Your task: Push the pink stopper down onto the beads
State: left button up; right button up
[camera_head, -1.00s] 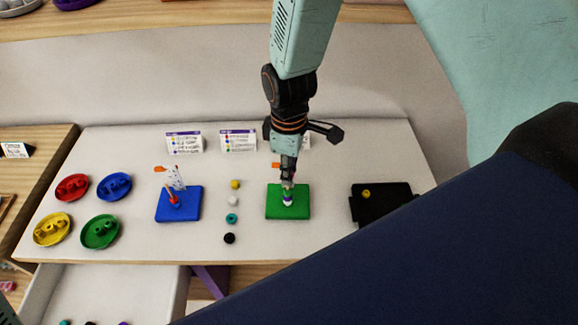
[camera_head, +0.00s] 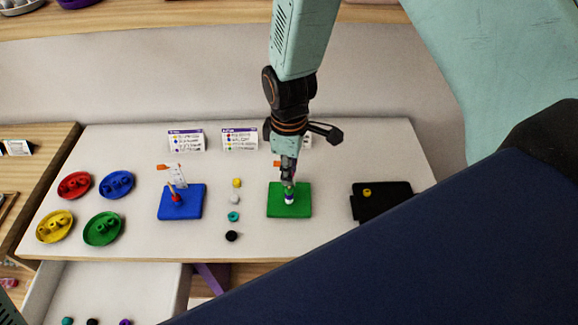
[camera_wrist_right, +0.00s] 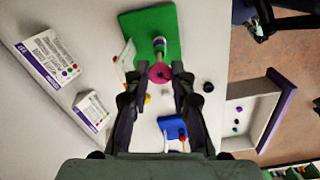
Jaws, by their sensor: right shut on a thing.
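The pink stopper (camera_wrist_right: 159,74) is between the fingertips of my right gripper (camera_wrist_right: 160,78), which is shut on it. The green board (camera_wrist_right: 135,25) carries an upright peg with a short stack of white, purple and other beads (camera_wrist_right: 159,45). The stopper appears in line with this peg. I cannot tell whether it touches the top bead. In the head view my right gripper (camera_head: 288,176) points down over the green board (camera_head: 302,211), with the beads (camera_head: 288,199) just below it. The fingers mostly hide the stopper there. My left gripper is not in view.
A blue board (camera_head: 181,208) with a red bead on its peg and a small tag stands to the left. Loose beads (camera_head: 234,217) lie between the boards. Coloured plates (camera_head: 103,229) are at left, a black tray (camera_head: 385,207) at right. Cards (camera_head: 240,139) stand behind.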

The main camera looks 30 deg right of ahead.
jog(key=shift+f, duration=0.55)
dwell(0.6)
jog(key=shift+d, duration=0.15)
jog(key=shift+f+b, duration=0.55)
jog(key=shift+f, duration=0.85)
dwell(0.7)
dwell(0.4)
jog(key=o, duration=0.8)
notch_tip(320, 180, up, 12)
jog(key=shift+r, duration=0.1)
dwell(0.4)
